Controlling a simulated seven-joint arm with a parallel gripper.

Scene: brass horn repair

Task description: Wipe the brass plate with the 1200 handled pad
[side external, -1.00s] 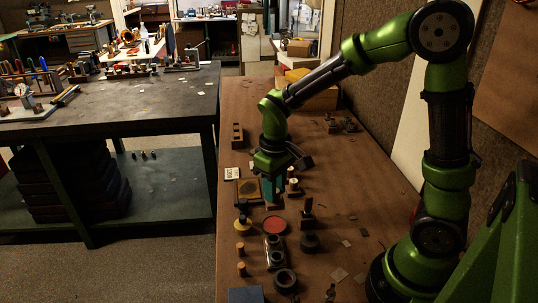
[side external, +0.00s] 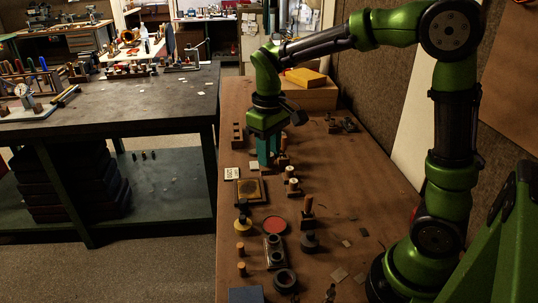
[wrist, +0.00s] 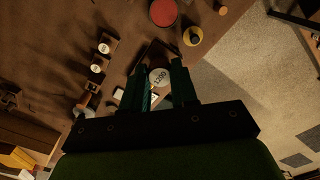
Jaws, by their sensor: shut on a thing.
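My gripper (side external: 267,160) hangs just beyond the far side of the brass plate, its teal fingers pointing down. In the wrist view my gripper (wrist: 160,72) is shut on the 1200 handled pad (wrist: 160,77), whose round white top reading 1200 shows between the fingertips. The pad is not clearly seen in the side view. The brass plate (side external: 250,191) lies in a dark frame on the brown bench and is uncovered in the side view. In the wrist view it is partly hidden behind the pad and fingers. I cannot tell the pad's exact height.
Handled pads with pale tops (side external: 292,187) stand right of the plate. A white card (side external: 232,173) lies left of it. A red disc (side external: 275,225) and a yellow-based piece (side external: 243,224) are nearer the camera. The right part of the bench is mostly clear.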

